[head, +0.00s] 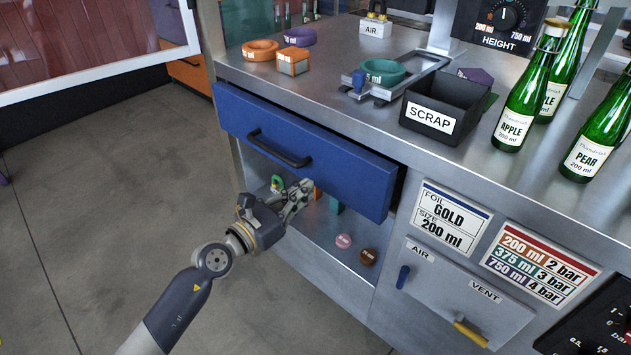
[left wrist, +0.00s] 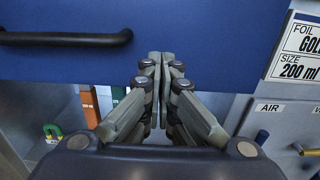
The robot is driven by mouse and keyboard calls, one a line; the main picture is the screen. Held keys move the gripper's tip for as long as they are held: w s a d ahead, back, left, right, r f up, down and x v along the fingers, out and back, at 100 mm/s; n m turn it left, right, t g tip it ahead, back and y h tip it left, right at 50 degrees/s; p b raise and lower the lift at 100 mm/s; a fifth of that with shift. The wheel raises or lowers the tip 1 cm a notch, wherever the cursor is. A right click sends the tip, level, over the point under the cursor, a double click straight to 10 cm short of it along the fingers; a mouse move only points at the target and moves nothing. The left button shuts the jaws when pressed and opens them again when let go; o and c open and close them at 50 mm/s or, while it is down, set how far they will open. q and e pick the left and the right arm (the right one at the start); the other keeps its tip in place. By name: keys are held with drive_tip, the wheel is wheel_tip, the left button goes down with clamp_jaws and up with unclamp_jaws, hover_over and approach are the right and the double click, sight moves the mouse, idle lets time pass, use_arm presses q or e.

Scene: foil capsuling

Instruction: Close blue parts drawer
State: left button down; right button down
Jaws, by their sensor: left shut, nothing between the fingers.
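The blue parts drawer (head: 340,165) sits under the workbench top. Its front stands out a little from the cabinet, with a dark gap at its right end. Its black bar handle (head: 279,149) is on the left half of the front; the handle (left wrist: 65,38) also shows at upper left in the left wrist view. My left gripper (head: 303,187) is shut and empty, just below the lower edge of the drawer front in the head view. In the left wrist view its fingertips (left wrist: 161,57) overlap the blue front, right of the handle; I cannot tell whether they touch it. My right gripper is not in view.
An open shelf (head: 315,240) below the drawer holds small parts, including a pink disc (head: 343,241) and a brown disc (head: 369,256). A valve panel (head: 465,300) is at right. A scrap bin (head: 444,108) and green bottles (head: 519,115) stand on the bench. The floor at left is clear.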

sight(324, 177)
use_arm(q)
drive_tip(key=x, duration=0.3)
drive_tip(key=shift+w+d, duration=0.5)
drive_tip(key=shift+w, duration=0.05)
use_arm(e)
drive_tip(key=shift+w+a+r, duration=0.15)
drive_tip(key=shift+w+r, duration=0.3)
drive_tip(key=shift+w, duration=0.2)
